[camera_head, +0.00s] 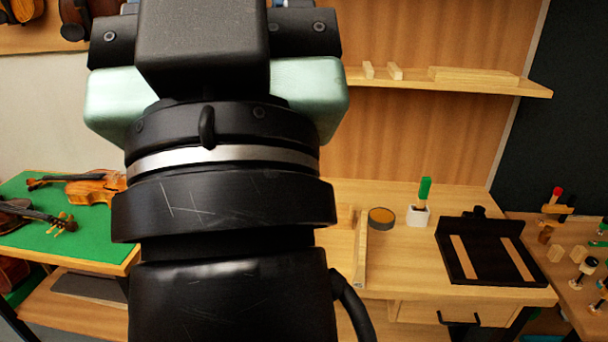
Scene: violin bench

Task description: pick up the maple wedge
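Two small pale wooden pieces, one at the left (368,70) and one beside it (395,72), lie on the wall shelf (440,87). A longer pale block (473,76) lies to their right. A pale wood piece (345,216) on the bench is partly hidden by my arm. I cannot tell which of these, if any, is the maple wedge. My gripper (203,45) rises large in front of the camera; its fingers are hidden, so its opening and anything it holds do not show.
The bench (400,250) bears a long wooden strip (360,250), a round tin (381,217), a white pot (418,215) with a green-handled tool and a black tray (490,250). Violins lie on a green mat (100,235) at left. Blocks and tools crowd the right bench (560,285).

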